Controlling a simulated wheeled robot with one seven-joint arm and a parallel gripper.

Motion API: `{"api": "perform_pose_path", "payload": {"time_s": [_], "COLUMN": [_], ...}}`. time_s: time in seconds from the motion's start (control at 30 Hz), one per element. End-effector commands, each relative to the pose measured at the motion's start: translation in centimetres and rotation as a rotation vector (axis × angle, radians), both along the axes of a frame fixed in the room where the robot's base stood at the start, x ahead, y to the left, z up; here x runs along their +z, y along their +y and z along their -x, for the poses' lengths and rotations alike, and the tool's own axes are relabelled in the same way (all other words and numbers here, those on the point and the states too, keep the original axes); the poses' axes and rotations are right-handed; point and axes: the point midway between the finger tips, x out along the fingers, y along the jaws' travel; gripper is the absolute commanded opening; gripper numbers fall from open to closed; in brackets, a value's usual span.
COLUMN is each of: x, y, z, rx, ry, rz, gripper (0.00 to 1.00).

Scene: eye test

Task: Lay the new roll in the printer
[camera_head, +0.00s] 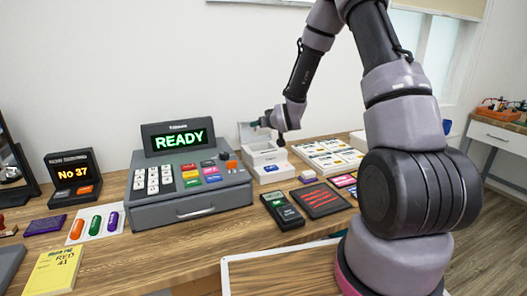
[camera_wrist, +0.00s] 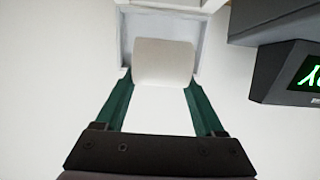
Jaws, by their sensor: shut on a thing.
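My gripper (camera_head: 264,122) is at the raised lid of the white printer (camera_head: 264,156), above its body. In the wrist view my two green fingers (camera_wrist: 158,82) flank a pale, rounded roll (camera_wrist: 163,62) and are shut on it. Behind the roll the wrist view shows a pale, open-framed part of the printer (camera_wrist: 128,38). I cannot tell whether the roll touches it. In the head view the roll cannot be made out.
The grey register (camera_head: 190,190) with a READY screen stands left of the printer. Trays of white boxes (camera_head: 328,156) are to its right. A dark card terminal (camera_head: 282,210) and a dark red-lined pad (camera_head: 320,200) lie in front.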

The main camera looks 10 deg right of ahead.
Motion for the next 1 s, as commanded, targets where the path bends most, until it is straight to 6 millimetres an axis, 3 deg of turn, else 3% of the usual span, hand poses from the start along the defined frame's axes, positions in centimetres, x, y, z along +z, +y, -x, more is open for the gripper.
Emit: {"api": "perform_pose_path", "payload": {"time_s": [0.17,0.6,1.0], "x": [-3.6,-8.9,-9.4], "y": [0.0,0.0,0.0], "z": [0.1,0.0,0.0], "rx": [-0.002,-0.001,0.0], "ry": [0.006,0.004,0.002], "rz": [-0.001,-0.001,-0.001], "gripper": [0.13,0.13,0.13]}}
